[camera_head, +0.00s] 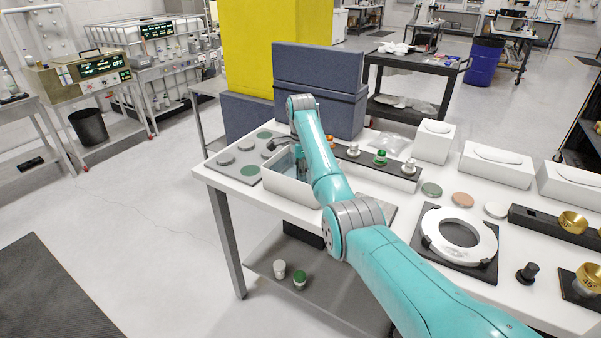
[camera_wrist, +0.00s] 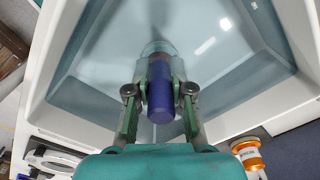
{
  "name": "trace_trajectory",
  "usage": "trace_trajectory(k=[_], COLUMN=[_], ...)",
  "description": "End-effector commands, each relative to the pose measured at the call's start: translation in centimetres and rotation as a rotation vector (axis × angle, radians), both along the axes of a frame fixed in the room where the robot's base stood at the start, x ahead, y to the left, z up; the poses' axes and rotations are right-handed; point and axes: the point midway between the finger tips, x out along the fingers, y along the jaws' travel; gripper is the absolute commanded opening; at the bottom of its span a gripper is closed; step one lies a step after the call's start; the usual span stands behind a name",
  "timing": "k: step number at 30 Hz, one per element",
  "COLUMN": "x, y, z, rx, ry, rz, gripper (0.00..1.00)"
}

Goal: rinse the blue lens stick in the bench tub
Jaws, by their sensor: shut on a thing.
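The blue lens stick (camera_wrist: 160,103) is upright between the fingers of my gripper (camera_wrist: 159,78) in the wrist view. A clear round end (camera_wrist: 158,47) shows at its far side, over or in the bluish water; I cannot tell how deep it sits. The white bench tub (camera_wrist: 38,112) surrounds the stick and fingers on most sides. In the head view the tub (camera_head: 287,188) stands at the table's left end, and my arm reaches over it. There my gripper (camera_head: 301,160) is partly hidden by the arm, and I cannot make out the stick.
A grey board with round discs (camera_head: 248,170) lies left of the tub. A dark rack (camera_head: 365,169) with several knobbed sticks stands to its right; an orange one (camera_wrist: 250,158) shows near the tub. A white ring fixture (camera_head: 458,238) lies farther right. A blue-grey panel (camera_head: 320,68) rises behind.

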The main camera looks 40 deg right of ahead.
Motion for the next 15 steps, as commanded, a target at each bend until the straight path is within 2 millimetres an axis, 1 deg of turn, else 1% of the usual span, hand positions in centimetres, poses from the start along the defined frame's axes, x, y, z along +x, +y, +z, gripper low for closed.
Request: trace_trajectory(k=[15], x=[1.4], y=[0.5], z=[0.0], rx=[0.000], ry=[0.000], rz=[0.001], gripper=[0.00])
